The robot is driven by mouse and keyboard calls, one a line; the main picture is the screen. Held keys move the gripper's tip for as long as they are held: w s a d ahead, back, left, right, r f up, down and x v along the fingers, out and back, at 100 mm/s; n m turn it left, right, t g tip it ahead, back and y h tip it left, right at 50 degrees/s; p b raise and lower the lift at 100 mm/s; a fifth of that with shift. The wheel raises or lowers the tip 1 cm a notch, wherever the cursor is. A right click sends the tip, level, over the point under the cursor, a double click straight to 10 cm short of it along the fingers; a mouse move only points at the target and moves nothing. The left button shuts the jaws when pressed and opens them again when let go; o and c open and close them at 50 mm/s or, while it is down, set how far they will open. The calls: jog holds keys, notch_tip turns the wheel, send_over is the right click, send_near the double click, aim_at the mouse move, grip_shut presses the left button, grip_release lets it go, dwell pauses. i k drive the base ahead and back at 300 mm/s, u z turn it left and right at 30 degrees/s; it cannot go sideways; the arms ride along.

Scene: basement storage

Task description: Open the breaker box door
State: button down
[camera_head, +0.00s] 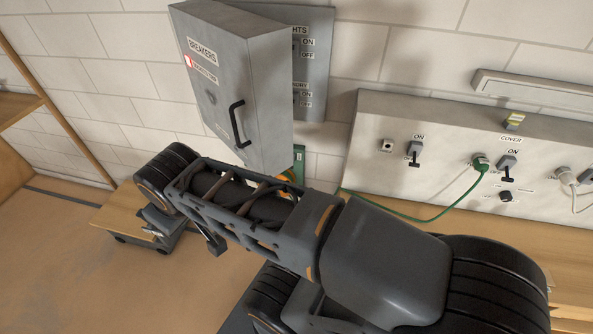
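The grey breaker box (270,100) hangs on the wall at top centre. Its front door (212,75) is labelled "BREAKERS" and appears shut against the box. A black bar handle (237,125) stands out from the door's right side. My arm runs from the lower right up to the left, passing below and in front of the box. My gripper (157,226) seems to be the small grey part below the arm's far end, to the lower left of the door and clear of the handle. Its fingers are too small and dark to read.
A grey switch panel (318,75) is behind the box. A wide control panel (440,155) with switches and plugs is to the right; a green cable (430,218) hangs from it. A low wheeled platform (115,220) stands at left on open brown floor (60,275).

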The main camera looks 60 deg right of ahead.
aim_at(238, 62)
jog(key=k, duration=1.15)
jog(key=z, duration=0.55)
jog(key=i, duration=0.65)
jog(key=z, duration=0.3)
